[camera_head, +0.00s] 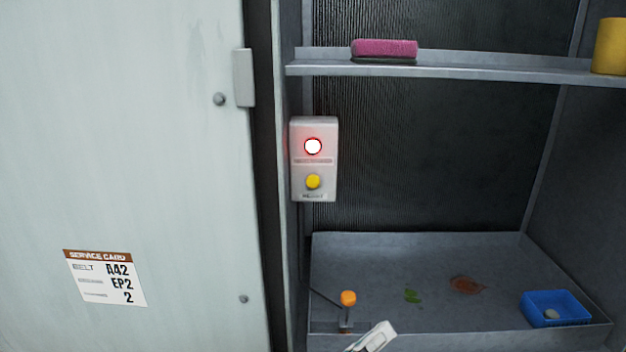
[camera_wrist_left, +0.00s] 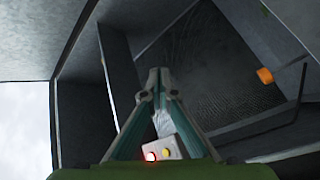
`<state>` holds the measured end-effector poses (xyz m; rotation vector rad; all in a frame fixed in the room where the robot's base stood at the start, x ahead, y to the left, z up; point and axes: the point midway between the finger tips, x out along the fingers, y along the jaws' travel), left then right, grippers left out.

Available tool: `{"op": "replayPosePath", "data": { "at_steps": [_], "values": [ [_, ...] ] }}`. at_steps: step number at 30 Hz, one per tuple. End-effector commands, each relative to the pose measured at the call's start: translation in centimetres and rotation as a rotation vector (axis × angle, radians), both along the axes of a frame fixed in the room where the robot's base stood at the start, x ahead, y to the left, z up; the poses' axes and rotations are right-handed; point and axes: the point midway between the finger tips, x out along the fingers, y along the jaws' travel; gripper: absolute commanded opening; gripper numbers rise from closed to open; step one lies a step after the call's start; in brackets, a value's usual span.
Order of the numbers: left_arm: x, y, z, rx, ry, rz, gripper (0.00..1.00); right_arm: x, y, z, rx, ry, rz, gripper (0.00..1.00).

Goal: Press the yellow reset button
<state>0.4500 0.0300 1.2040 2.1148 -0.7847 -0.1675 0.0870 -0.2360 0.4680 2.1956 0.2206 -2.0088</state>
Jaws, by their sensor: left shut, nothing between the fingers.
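The yellow reset button (camera_head: 313,181) is on the lower half of a pale control box (camera_head: 328,171) on the left inner side of the cabinet. A lit red-rimmed lamp (camera_head: 313,146) is above it. In the left wrist view the button (camera_wrist_left: 167,153) and lamp (camera_wrist_left: 151,157) show low, just beyond my left gripper (camera_wrist_left: 158,72). Its fingers are closed together and empty, with a gap from the box that I cannot judge. In the head view only a pale piece of my left gripper (camera_head: 374,339) shows at the bottom edge, below the box. My right gripper is not in view.
A shelf (camera_head: 480,74) above holds a pink brush-like block (camera_head: 384,49) and a yellow cylinder (camera_head: 611,46). An orange-knobbed lever (camera_head: 348,298) stands at the tray's (camera_head: 420,250) front left. A blue bin (camera_head: 556,309) is at right. The open door (camera_head: 130,150) fills the left.

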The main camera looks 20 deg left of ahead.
Motion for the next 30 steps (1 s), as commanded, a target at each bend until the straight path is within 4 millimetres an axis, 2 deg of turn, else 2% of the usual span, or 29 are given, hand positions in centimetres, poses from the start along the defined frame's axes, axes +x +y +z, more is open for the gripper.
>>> {"op": "replayPosePath", "data": {
  "at_steps": [1, 6, 9, 12, 18, 30],
  "values": [
    [0.2, 0.4, 2.5, -0.088, -0.035, 0.007, 0.0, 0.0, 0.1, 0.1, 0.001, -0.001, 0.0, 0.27],
    [0.4, 3.3, 10.0, -0.428, -0.131, 0.036, 0.0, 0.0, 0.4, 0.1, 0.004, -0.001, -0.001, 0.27],
    [0.6, 5.7, 13.1, -0.624, -0.162, 0.055, 0.0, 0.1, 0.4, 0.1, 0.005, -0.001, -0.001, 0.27],
    [0.7, 8.0, 15.0, -0.785, -0.176, 0.072, 0.0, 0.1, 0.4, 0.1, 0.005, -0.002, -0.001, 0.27],
    [1.0, 10.3, 16.2, -0.943, -0.177, 0.091, 0.0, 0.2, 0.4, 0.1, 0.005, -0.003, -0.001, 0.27],
    [1.2, 10.5, 16.2, -0.956, -0.176, 0.092, 0.0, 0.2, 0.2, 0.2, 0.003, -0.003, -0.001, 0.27]
  ]
}}
